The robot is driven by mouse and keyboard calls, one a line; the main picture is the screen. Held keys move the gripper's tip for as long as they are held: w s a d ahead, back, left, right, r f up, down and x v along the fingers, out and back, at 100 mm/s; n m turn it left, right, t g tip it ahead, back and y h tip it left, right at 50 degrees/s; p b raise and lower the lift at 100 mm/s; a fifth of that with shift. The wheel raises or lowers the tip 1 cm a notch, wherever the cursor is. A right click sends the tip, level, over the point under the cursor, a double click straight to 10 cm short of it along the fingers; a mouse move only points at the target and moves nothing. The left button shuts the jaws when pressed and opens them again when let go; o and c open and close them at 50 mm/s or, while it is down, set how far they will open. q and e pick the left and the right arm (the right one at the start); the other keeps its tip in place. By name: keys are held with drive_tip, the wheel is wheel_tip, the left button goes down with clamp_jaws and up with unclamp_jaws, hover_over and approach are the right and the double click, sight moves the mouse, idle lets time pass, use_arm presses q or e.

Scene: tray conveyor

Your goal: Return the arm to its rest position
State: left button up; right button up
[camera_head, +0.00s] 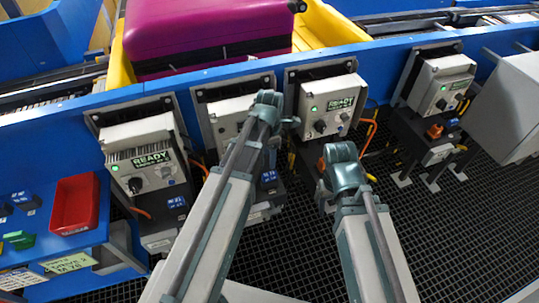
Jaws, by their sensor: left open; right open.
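My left arm reaches up from the bottom of the head view and ends in a teal joint in front of the control boxes. It partly covers the second control box (228,112). My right arm reaches up from the bottom right of centre, its teal joint just below the third control box (331,106). I see no fingers of either gripper; only arm links and joints show. No object is visibly held by either arm.
A blue conveyor frame (215,77) carries a yellow tray (328,24) with a purple suitcase (205,30). More control boxes stand at left (146,158) and right (440,84). A red bin (75,204) sits on a blue shelf at left. Dark grating (440,225) lies open at lower right.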

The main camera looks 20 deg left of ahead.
use_arm(q)
wheel_tip(320, 180, up, 3)
drive_tip(key=shift+f+p, duration=0.1)
drive_tip(key=shift+p, duration=0.8)
use_arm(e)
wheel_tip(320, 180, up, 3)
drive_tip(key=shift+f, duration=0.1)
use_arm(q)
drive_tip(key=shift+s, duration=0.1)
